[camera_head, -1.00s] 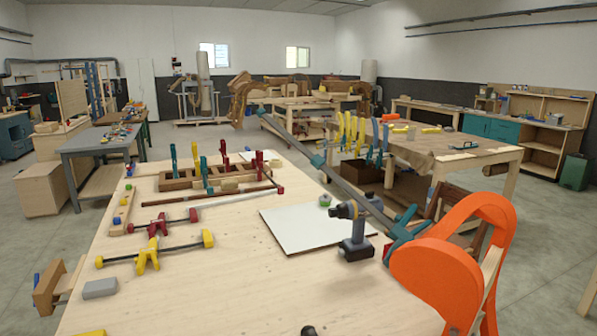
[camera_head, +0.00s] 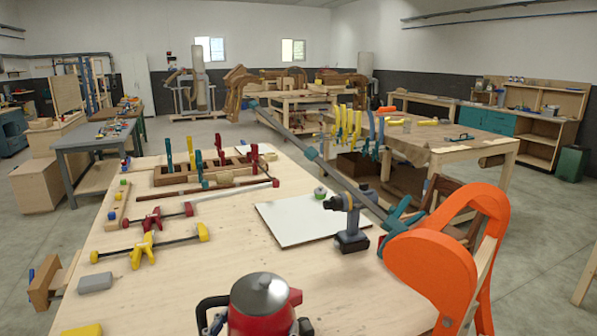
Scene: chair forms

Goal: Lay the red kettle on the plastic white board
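The red kettle (camera_head: 258,316) with a grey lid is at the bottom edge of the picture, its lower part cut off. Its short red spout points right and its black handle (camera_head: 204,303) is on the left. Dark and grey-blue parts at the handle seem to be my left gripper (camera_head: 214,324), shut on it and mostly cut off. The white board (camera_head: 290,222) lies flat on the wooden table beyond the kettle, which is apart from it. I cannot make out my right gripper.
Clamps (camera_head: 145,248) lie left on the table (camera_head: 180,290). An orange chair form (camera_head: 432,268) stands at right. The board's left and middle are clear.

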